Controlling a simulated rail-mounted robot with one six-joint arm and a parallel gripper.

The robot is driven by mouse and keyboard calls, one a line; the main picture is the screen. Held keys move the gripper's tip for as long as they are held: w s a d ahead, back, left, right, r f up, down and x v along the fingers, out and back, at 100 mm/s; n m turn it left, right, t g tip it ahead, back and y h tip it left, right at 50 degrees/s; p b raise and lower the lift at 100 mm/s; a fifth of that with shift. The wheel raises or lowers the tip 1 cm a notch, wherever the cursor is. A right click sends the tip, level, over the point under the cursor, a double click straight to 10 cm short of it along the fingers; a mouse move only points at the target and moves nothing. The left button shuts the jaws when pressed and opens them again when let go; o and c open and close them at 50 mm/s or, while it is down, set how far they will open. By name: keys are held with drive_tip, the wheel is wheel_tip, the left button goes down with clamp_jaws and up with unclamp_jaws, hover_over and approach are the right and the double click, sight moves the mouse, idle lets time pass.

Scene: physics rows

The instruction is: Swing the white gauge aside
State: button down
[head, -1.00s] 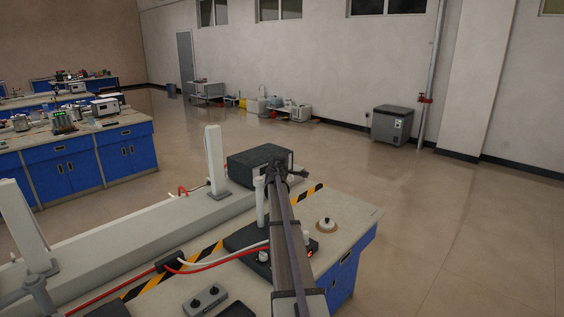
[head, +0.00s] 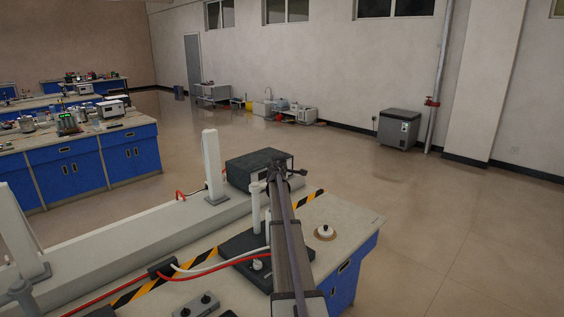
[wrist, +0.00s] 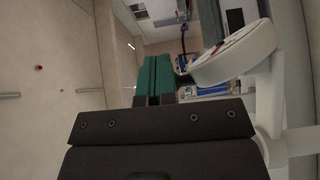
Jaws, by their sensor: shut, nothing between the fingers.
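In the wrist view, the white gauge (wrist: 236,52) is a thick round white disc seen nearly edge-on, with a slice of its face showing. It is carried by white posts and joints (wrist: 268,105) at the right. My gripper (wrist: 157,62) has green fingers pressed together with nothing between them. In the head view, my gripper (head: 284,171) is small and dark at the far end of my arm. I cannot make out the gauge there.
In the head view, a white post (head: 256,205) stands on a dark base left of my arm. A dark box (head: 255,168) lies behind it, and a tall white upright (head: 211,165) to the left.

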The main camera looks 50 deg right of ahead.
drive_tip(key=shift+w+a, duration=0.15)
drive_tip(key=shift+w, duration=0.05)
drive_tip(key=s, duration=1.4)
drive_tip(key=shift+s+r+p, duration=0.15)
drive_tip(key=shift+r+p, duration=0.05)
drive_tip(key=shift+p, duration=0.1)
